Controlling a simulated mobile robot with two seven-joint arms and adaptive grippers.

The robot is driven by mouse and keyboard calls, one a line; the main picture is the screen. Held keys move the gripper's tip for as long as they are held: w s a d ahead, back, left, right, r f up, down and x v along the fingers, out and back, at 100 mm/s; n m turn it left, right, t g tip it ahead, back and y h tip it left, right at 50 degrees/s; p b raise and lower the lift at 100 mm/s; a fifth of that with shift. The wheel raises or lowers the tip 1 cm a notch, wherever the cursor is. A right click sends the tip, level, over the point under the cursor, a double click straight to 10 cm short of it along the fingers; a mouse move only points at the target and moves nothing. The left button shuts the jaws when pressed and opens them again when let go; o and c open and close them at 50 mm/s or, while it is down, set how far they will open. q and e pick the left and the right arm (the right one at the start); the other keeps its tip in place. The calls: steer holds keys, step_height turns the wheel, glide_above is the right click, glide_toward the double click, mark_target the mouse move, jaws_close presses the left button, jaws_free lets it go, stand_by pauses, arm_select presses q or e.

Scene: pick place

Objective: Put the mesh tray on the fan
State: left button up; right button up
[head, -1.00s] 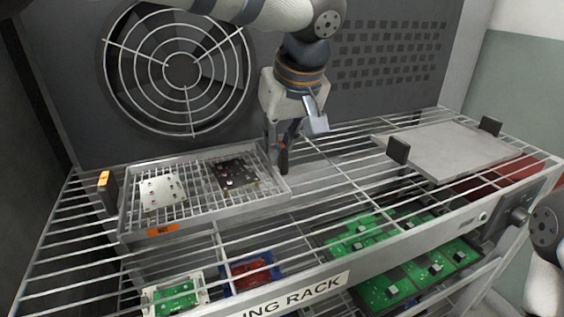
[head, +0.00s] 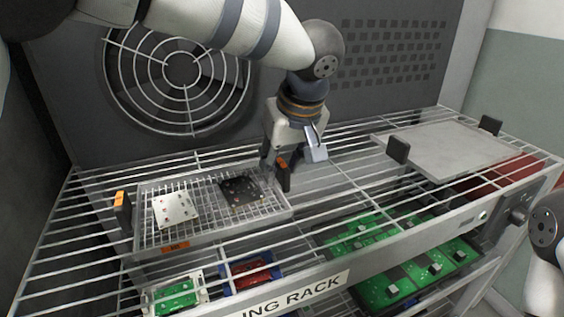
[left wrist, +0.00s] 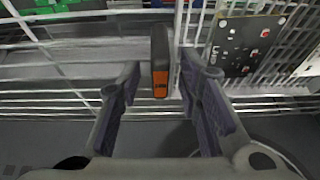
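The mesh tray (head: 207,232) is a grey wire tray with an orange label, lying on the wire rack at the left. It carries a white board (head: 174,208) and a black board (head: 240,190), and has a black-and-orange handle (head: 122,205) at its left end. The round fan (head: 182,85) sits behind a wire guard in the dark back panel, behind the tray. My left gripper (head: 276,172) is open at the tray's right end. In the left wrist view its fingers (left wrist: 158,75) stand either side of the right handle (left wrist: 160,62), the left finger clearly apart from it. My right gripper is out of view.
A flat grey plate (head: 440,150) with two black handles lies on the rack (head: 345,185) at the right. Bare wires lie between it and the tray. Green boards (head: 425,265) and a red board in a blue frame (head: 250,273) show below.

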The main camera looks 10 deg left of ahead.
arm_select(q)
steer(key=shift+r, duration=0.15)
steer(key=v, duration=1.2)
